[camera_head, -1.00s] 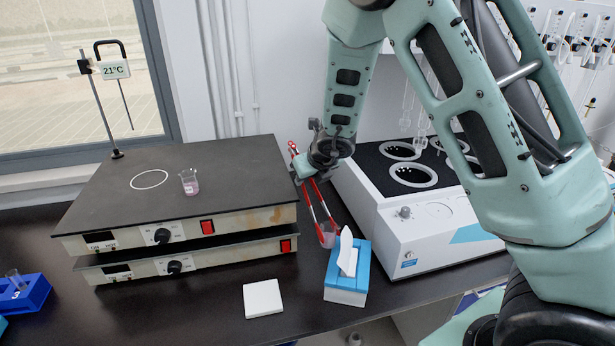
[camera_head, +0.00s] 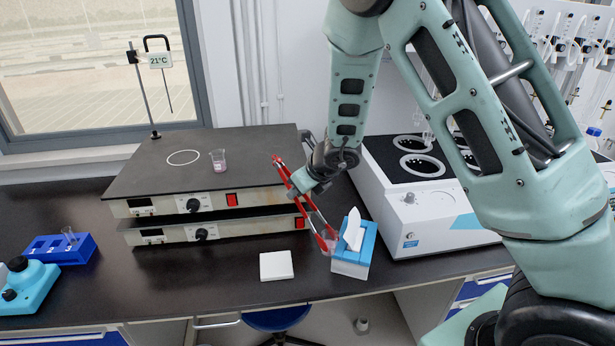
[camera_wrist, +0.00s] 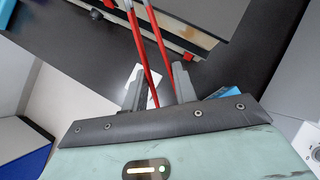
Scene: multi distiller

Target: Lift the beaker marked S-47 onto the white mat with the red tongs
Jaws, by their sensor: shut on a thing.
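My gripper (camera_head: 300,184) is shut on the red tongs (camera_head: 284,172). In the wrist view the red tong arms (camera_wrist: 146,50) pass between my fingers (camera_wrist: 158,86). The tongs slant down to the right, and a small clear beaker (camera_head: 329,241) with a pinkish tint shows between their lower ends, just left of the tissue box. Its marking cannot be read, and whether it touches the table is unclear. Another beaker (camera_head: 218,161) with pink liquid stands on the hotplate. The white mat (camera_head: 276,265) lies bare on the table, left of the tong tips.
A blue and white tissue box (camera_head: 351,262) stands close right of the tong tips. The stacked hotplates (camera_head: 150,185) are behind the mat, and a white water bath (camera_head: 425,220) is at the right. A blue tube rack (camera_head: 60,250) is far left. Table left of the mat is clear.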

